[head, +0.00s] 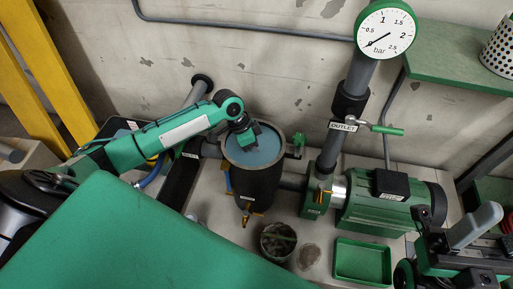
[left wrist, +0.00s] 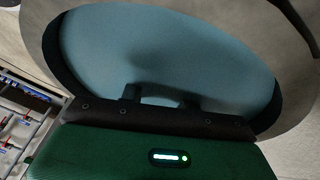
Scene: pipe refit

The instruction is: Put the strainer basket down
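A perforated whitish cylinder (head: 498,52), which may be the strainer basket, stands on the green shelf at the upper right, cut by the picture edge. The dark strainer housing (head: 255,188) is open at the top, with a flat blue-grey surface (head: 254,155) inside. My left gripper (head: 246,143) is over this opening, pointing down. In the left wrist view its two dark fingertips (left wrist: 160,98) are apart over the blue-grey surface (left wrist: 170,50), with nothing clearly between them. My right gripper (head: 480,262) is at the lower right; its fingers cannot be made out.
A green pump (head: 385,205) stands right of the housing. A pressure gauge (head: 385,28) tops the outlet pipe. The green shelf (head: 460,60) juts from the right.

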